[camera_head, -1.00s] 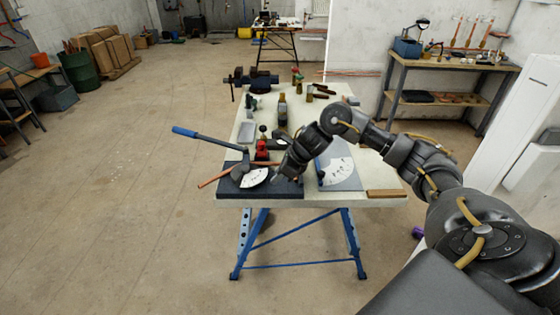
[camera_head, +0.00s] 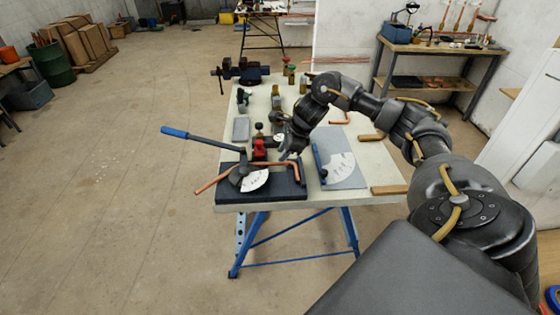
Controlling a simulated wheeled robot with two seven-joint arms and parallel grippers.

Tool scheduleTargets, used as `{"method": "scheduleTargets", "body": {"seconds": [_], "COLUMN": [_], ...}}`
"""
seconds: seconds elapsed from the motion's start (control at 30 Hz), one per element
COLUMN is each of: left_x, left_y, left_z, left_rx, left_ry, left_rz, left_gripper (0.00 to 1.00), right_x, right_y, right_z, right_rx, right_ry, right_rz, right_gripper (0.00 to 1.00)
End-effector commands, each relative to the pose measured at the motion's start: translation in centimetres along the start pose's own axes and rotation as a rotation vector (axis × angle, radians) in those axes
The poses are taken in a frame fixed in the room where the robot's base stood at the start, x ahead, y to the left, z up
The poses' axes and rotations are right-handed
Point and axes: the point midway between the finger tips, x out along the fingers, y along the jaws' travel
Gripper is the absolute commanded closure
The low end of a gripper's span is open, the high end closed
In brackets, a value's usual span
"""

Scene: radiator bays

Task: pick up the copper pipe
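The copper pipe (camera_head: 213,184) lies in a pipe bender (camera_head: 241,171) with a long blue-tipped handle, on a dark mat (camera_head: 285,187) at the bench's near left corner. Its straight end sticks out to the left past the mat. Its other end (camera_head: 296,172) runs right and turns down toward the near edge. My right gripper (camera_head: 288,154) is just above and behind that bent end, pointing down, and looks apart from the pipe. Its fingers are too small and dark to tell whether they are open. My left gripper is out of view.
A red item (camera_head: 260,149) stands behind the bender. A vise (camera_head: 242,72) is at the bench's far end. A wooden block (camera_head: 389,190) lies at the near right. The floor at left is clear.

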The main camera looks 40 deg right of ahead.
Motion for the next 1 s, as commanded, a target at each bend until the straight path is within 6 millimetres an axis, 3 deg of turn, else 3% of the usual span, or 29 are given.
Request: {"method": "scheduleTargets", "body": {"seconds": [0.2, 0.5, 0.77, 1.0], "left_x": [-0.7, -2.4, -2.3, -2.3], "left_y": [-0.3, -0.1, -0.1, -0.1], "left_z": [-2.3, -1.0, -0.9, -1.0], "left_rx": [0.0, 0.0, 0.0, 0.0], "left_ry": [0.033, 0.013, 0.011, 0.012], "left_rz": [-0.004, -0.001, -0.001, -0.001], "left_gripper": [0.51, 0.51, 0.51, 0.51], "right_x": [0.8, 4.9, 5.4, 5.3], "right_y": [-0.1, -0.3, -0.3, -0.3], "right_z": [0.2, 0.3, 0.2, 0.2], "right_rx": [0.001, 0.0, -0.002, -0.002], "right_ry": [-0.001, -0.002, -0.001, -0.002], "right_rz": [0.003, 0.002, 0.0, 0.0], "right_gripper": [0.76, 0.76, 0.76, 1.0]}}
